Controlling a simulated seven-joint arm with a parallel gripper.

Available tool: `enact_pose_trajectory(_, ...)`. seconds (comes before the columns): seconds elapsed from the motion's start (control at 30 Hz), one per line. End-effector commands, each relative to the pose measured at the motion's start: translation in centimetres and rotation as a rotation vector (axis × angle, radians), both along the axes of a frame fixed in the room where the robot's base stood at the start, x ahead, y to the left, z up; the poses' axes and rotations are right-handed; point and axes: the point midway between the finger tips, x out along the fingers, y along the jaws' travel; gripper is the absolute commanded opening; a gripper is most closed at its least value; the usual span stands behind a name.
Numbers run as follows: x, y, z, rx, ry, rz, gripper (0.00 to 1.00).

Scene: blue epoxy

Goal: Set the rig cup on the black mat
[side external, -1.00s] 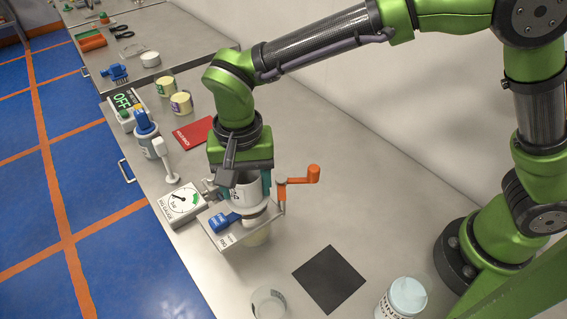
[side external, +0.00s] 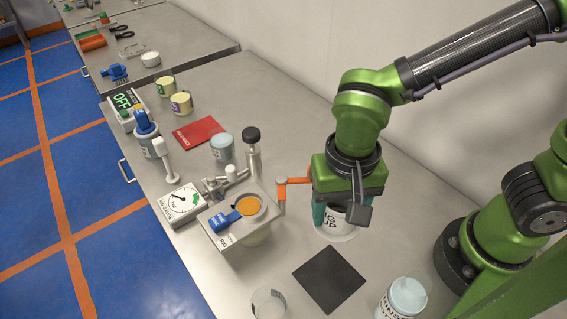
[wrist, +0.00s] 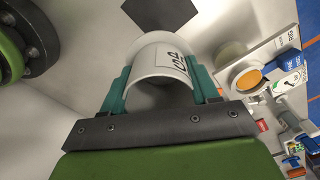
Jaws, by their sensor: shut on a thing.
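The rig cup (side external: 336,218) is white with a dark-lettered label, and it also shows in the wrist view (wrist: 160,58). My gripper (side external: 337,210) is shut on it, with a teal finger on each side. The cup is behind and slightly right of the black mat in the side view; I cannot tell how high above the bench it is. The black mat (side external: 329,280) lies flat and bare on the bench, and part of it shows at the top of the wrist view (wrist: 158,12).
Left of my gripper stands the rig (side external: 232,222) with an orange disc and an orange crank arm (side external: 292,182). A clear cup (side external: 269,304) and a white jar (side external: 402,299) flank the mat. A gauge (side external: 183,203) and a red booklet (side external: 199,131) are farther left.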

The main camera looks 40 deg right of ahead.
Motion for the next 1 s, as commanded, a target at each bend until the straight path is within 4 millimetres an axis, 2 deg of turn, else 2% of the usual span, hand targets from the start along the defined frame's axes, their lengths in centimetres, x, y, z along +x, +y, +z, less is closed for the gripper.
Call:
enact_pose_trajectory(0.1,-2.0,1.7,-2.0,-0.004,0.003,0.016,0.28)
enact_pose_trajectory(0.23,-3.2,2.7,-4.2,-0.003,0.007,0.017,0.28)
enact_pose_trajectory(0.4,-3.3,2.8,-6.9,-0.001,0.005,0.013,0.28)
enact_pose_trajectory(0.53,-3.3,2.8,-8.1,0.001,0.004,0.012,0.28)
enact_pose_trajectory(0.7,-3.3,2.8,-10.5,-0.001,0.004,0.013,0.28)
enact_pose_trajectory(0.8,-3.3,2.8,-11.2,0.002,0.003,0.013,0.28)
enact_pose_trajectory(1.0,-3.2,2.8,-11.2,0.003,0.002,0.012,0.28)
